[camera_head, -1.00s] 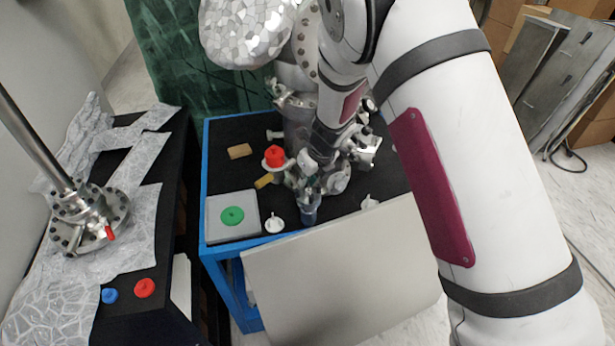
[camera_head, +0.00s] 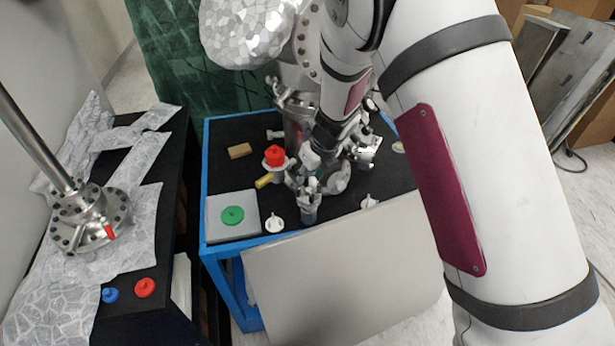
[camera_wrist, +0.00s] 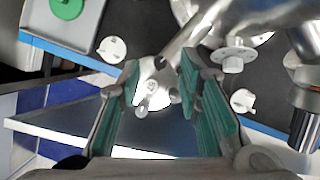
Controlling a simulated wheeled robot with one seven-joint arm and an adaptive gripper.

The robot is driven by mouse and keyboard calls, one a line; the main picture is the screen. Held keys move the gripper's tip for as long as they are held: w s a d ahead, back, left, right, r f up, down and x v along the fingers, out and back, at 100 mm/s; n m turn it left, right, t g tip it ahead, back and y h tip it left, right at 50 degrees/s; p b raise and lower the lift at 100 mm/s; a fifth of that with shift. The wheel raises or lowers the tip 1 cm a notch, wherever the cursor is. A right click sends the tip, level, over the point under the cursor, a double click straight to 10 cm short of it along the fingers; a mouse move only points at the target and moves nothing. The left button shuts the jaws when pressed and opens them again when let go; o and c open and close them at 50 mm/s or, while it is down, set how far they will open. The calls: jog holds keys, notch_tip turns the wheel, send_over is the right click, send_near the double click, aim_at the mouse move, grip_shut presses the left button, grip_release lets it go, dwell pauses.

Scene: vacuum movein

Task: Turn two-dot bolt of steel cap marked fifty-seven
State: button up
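A steel cap (camera_wrist: 160,75) shows between and beyond my fingers in the wrist view, at the end of a shiny metal body. Small bolts, one at its lower left (camera_wrist: 142,109), sit on the cap. I cannot read a number or make out dots on any of them. My gripper (camera_wrist: 159,70) is open, with teal-padded fingers on either side of the cap and nothing visibly clasped. In the head view my gripper (camera_head: 309,193) is over the front of the table's metal assembly, and it hides most of the cap there.
The blue-framed table (camera_head: 225,190) holds a green cap (camera_head: 232,215) on a grey plate, a white cap (camera_head: 274,224), another white cap (camera_head: 369,202), a red cap (camera_head: 274,155) and a tan block (camera_head: 240,150). A pale panel (camera_head: 340,275) stands in front. A foil-covered bench is left.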

jog(key=v, duration=0.9)
jog(key=shift+r, duration=0.15)
